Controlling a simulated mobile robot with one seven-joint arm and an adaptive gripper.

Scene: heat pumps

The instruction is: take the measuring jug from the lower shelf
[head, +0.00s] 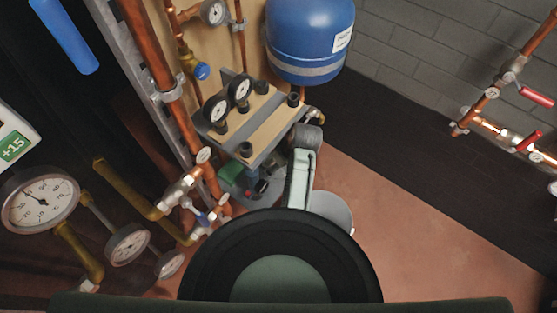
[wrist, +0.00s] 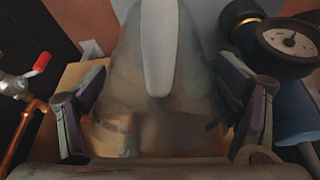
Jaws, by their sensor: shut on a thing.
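The measuring jug (wrist: 192,75) fills the middle of the wrist view as a cloudy, see-through vessel with a pale upright strip that looks like its handle (wrist: 158,50). My gripper (wrist: 163,95) has one finger on each side of the jug and is shut on it. In the head view, my own arm covers the area around the gripper, and I cannot make out the jug there. A small shelf unit (head: 262,125) with a wooden top stands behind my arm. Its lower shelf is mostly hidden; green and blue items (head: 232,172) show beneath the top.
Pressure gauges (head: 240,88) stand on the unit's top; one gauge (wrist: 290,42) is close at the right in the wrist view. Copper pipes with a red-handled valve (wrist: 40,63) are at the left. A blue tank (head: 310,35) hangs behind. Open floor (head: 420,215) lies to the right.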

